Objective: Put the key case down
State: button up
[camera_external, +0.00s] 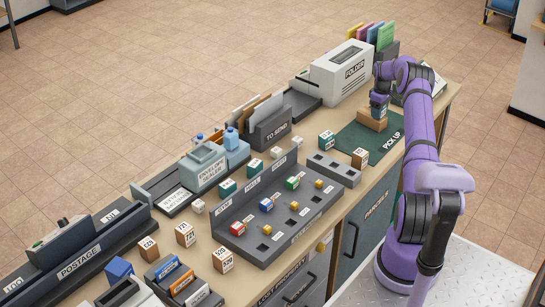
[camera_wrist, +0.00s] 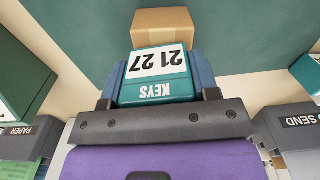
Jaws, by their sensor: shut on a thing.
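The key case (camera_wrist: 158,68) is a teal block with a white label reading KEYS 21 27, upside down in the wrist view. My gripper (camera_wrist: 160,85) is shut on it, with a blue finger on each side. In the external view my gripper (camera_external: 379,108) is low over the green PICK UP mat (camera_external: 352,143), at a brown cardboard box (camera_external: 372,121). The same box also shows just beyond the case in the wrist view (camera_wrist: 165,28). I cannot tell whether the case touches the box.
The grey FOLDER machine (camera_external: 342,72) stands left of and behind the mat. A teal-and-white case (camera_external: 326,140) and a numbered brown block (camera_external: 360,158) stand at the mat's near side. A grey key rack (camera_external: 275,215) stands farther left. Part of the mat is bare.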

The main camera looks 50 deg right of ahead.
jog(key=shift+f, duration=0.2)
jog(key=o, duration=1)
jog(key=shift+c, duration=0.2)
